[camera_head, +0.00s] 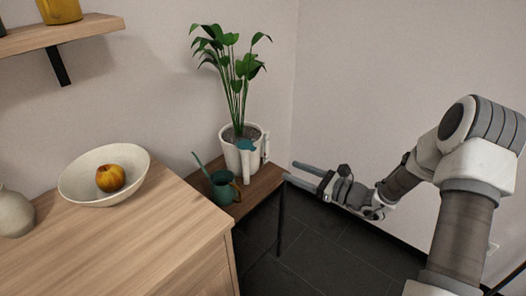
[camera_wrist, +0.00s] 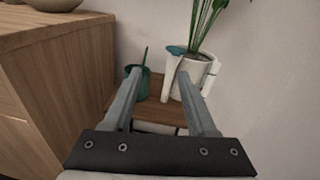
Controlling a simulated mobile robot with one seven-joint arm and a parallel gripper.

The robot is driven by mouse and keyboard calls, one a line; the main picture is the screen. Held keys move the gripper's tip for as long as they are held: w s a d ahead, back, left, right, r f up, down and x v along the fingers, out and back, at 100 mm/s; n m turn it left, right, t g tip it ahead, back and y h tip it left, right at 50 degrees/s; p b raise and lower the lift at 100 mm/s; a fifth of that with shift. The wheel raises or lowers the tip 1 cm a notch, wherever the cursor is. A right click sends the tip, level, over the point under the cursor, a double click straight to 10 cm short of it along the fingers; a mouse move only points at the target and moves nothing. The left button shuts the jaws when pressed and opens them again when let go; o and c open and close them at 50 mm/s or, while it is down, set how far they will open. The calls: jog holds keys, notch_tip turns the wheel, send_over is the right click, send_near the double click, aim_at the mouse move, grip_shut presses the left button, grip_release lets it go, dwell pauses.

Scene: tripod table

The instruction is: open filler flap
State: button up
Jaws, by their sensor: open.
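A white plant pot (camera_head: 258,158) with a leafy green plant stands on a low wooden table (camera_head: 262,186) in the corner. At the pot's front, a white spout carries a small teal flap (camera_head: 246,145) on its top. The flap also shows in the wrist view (camera_wrist: 177,50), and it looks laid over the spout's mouth, though its exact angle is hard to tell. My gripper (camera_head: 291,172) is open and empty, right of the pot in the head view and apart from it. In the wrist view the fingers (camera_wrist: 160,73) point toward the pot and flap.
A dark green watering can (camera_head: 223,187) with a long spout stands left of the pot. A wooden cabinet (camera_head: 120,240) at left bears a white bowl (camera_head: 75,184) with an apple (camera_head: 110,178) and a vase (camera_head: 14,212). Walls close in behind the pot; the dark floor at right is free.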

notch_tip(320, 180, down, 2)
jog(key=w+d+m+t, duration=0.2)
jog(key=b, duration=0.4)
send_near(255, 149)
jog(key=x, duration=0.9)
jog(key=shift+h, duration=0.4)
grip_shut()
jog(key=shift+a+r, duration=0.1)
jog(key=shift+r, duration=0.05)
